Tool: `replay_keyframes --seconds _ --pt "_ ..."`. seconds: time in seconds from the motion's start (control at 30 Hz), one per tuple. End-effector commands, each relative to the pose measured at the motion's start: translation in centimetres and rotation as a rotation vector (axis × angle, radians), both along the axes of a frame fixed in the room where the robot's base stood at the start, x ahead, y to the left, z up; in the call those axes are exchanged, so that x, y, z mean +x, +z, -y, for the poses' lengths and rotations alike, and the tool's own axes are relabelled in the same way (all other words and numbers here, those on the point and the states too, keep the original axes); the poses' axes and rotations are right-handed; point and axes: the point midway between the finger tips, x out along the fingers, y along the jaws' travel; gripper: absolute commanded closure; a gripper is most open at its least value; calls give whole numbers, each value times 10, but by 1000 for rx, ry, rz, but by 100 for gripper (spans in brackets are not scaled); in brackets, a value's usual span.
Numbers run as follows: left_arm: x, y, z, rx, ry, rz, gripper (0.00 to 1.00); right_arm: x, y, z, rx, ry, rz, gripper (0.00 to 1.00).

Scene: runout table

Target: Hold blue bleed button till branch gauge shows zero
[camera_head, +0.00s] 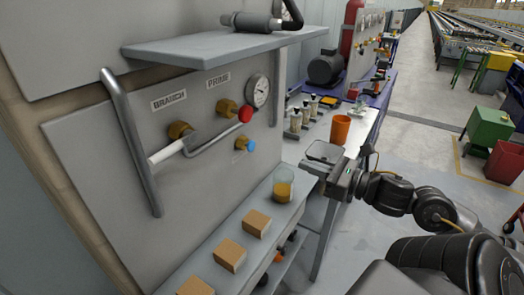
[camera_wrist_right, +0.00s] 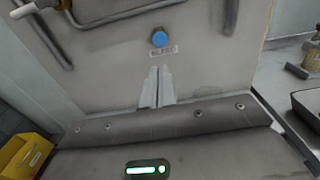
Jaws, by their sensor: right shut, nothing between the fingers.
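The blue bleed button (camera_head: 251,146) sticks out of the grey panel on a brass fitting, below a red knob (camera_head: 245,114). In the right wrist view the blue button (camera_wrist_right: 159,38) is straight ahead, above a small label. A round white gauge (camera_head: 258,90) is on the panel at upper right; its needle is too small to read. My right gripper (camera_head: 307,165) is to the right of the button, with a visible gap. In the wrist view its fingers (camera_wrist_right: 157,86) are together and empty, their tips just below the button and its label. My left gripper is not in view.
A white-handled valve (camera_head: 168,151) and bent pipes stand out from the panel, under a grey shelf (camera_head: 225,45). An orange cup (camera_head: 340,129) stands farther back.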

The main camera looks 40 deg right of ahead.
Motion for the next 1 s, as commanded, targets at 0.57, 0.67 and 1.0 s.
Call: replay_keyframes --seconds 0.57,0.67,1.0 --pt "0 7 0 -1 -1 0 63 25 3 -8 -1 3 2 100" --pt "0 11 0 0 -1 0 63 42 3 -13 1 3 4 100" --pt "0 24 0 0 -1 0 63 94 4 -29 2 -1 4 100"
